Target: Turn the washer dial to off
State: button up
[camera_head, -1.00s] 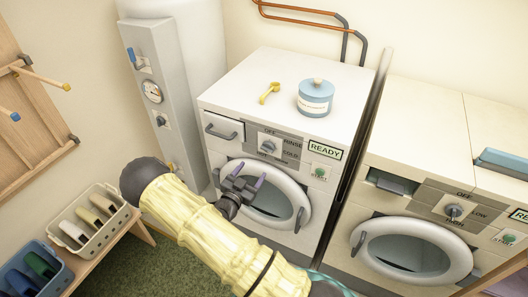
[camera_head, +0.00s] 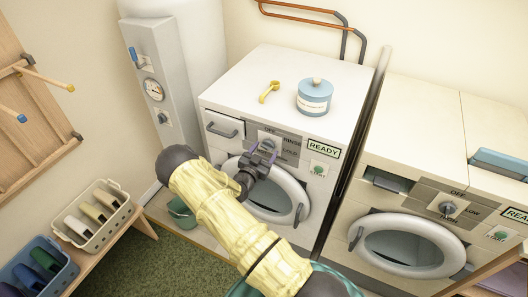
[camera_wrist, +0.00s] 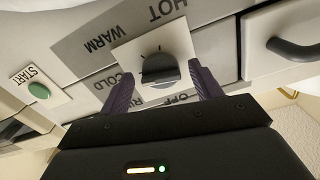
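The washer (camera_head: 222,165) is the left white machine, with a round door. Its dial (camera_wrist: 158,68) shows in the wrist view as a dark grey knob on a pale square plate. OFF, COLD, WARM and HOT are legible around it there; RINSE shows in the head view. I cannot tell for sure which label the dial points at. My gripper (camera_wrist: 160,74) is open, with its dark purple fingers on either side of the dial and visible gaps to the knob. In the head view my gripper (camera_head: 263,152) is at the washer's panel and partly covers the dial.
A READY display (camera_head: 323,150) and START button (camera_head: 319,170) sit right of the dial; a drawer (camera_head: 224,126) is left. A blue jar (camera_head: 314,98) and yellow scoop (camera_head: 269,91) stand on top. A second machine (camera_head: 410,190) with its own dial (camera_head: 448,208) is to the right.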

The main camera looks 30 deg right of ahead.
jog(key=c, duration=0.8)
jog(key=shift+f+n+b, duration=0.15)
jog(key=shift+n+b, duration=0.25)
jog(key=shift+b, duration=0.1)
jog(key=n+b, duration=0.3)
jog(key=n, duration=0.3)
jog(key=n+b, duration=0.3)
jog(key=n, duration=0.3)
jog(key=n+b, duration=0.3)
jog(key=n, duration=0.4)
jog(key=shift+s+d+r, duration=0.1)
jog(key=shift+s+r, duration=0.15)
jog(key=shift+r, duration=0.1)
jog(key=o, duration=1)
